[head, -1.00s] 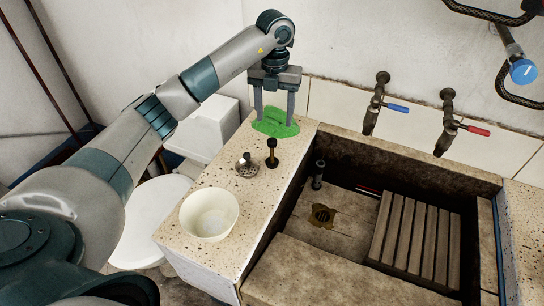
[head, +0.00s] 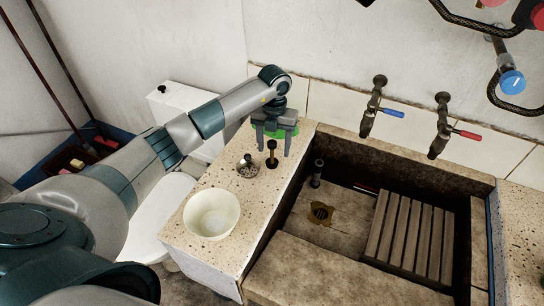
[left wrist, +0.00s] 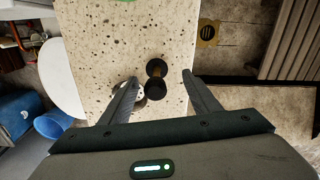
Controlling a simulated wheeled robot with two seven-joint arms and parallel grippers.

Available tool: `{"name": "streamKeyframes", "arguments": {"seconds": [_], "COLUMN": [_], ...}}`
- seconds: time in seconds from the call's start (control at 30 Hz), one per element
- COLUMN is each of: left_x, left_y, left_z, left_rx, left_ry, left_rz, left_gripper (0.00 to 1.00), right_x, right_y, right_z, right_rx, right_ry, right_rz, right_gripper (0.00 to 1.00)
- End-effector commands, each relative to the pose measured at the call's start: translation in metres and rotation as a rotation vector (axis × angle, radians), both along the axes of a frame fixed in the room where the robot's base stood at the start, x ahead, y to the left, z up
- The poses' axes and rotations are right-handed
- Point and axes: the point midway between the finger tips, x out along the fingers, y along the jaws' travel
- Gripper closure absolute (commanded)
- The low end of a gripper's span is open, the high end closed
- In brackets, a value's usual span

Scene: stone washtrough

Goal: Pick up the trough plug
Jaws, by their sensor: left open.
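The trough plug (head: 272,160), a dark piece with a knob on a short brass-coloured stem, stands upright on the speckled stone ledge (head: 215,258) left of the trough. My left gripper (head: 274,153) is open and empty, pointing down, with its fingers to either side of the plug in the head view. In the left wrist view the plug (left wrist: 155,80) shows between the open fingertips (left wrist: 160,77); I cannot tell whether they touch it. My right gripper is in neither view.
A metal strainer (head: 248,168) with a knob sits close left of the plug. A white bowl (head: 211,214) stands nearer. A green flat thing (head: 303,128) lies behind the gripper. The trough (head: 340,250) with a slatted rack (head: 410,238) and dark post (head: 317,172) is right.

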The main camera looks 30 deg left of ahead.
Motion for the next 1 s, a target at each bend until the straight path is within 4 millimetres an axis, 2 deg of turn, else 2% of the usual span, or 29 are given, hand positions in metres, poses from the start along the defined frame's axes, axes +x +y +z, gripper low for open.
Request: {"name": "streamKeyframes", "arguments": {"seconds": [0.33, 0.57, 0.7, 1.0], "left_x": [-0.001, -0.002, -0.001, 0.0], "left_y": [0.001, 0.006, 0.006, 0.006], "left_z": [-0.005, -0.027, -0.045, -0.052], "left_rx": [0.0, -0.001, 0.0, 0.0], "left_ry": [0.002, 0.003, 0.002, -0.001], "left_rz": [0.001, 0.002, 0.002, 0.0], "left_gripper": [0.43, 0.43, 0.43, 0.43], "right_x": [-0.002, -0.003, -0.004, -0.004], "right_y": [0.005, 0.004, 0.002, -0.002], "right_z": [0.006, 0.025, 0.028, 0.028], "right_rx": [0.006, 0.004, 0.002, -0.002], "right_ry": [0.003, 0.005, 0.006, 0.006], "right_rz": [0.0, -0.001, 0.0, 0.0], "right_gripper": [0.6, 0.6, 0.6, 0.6]}}
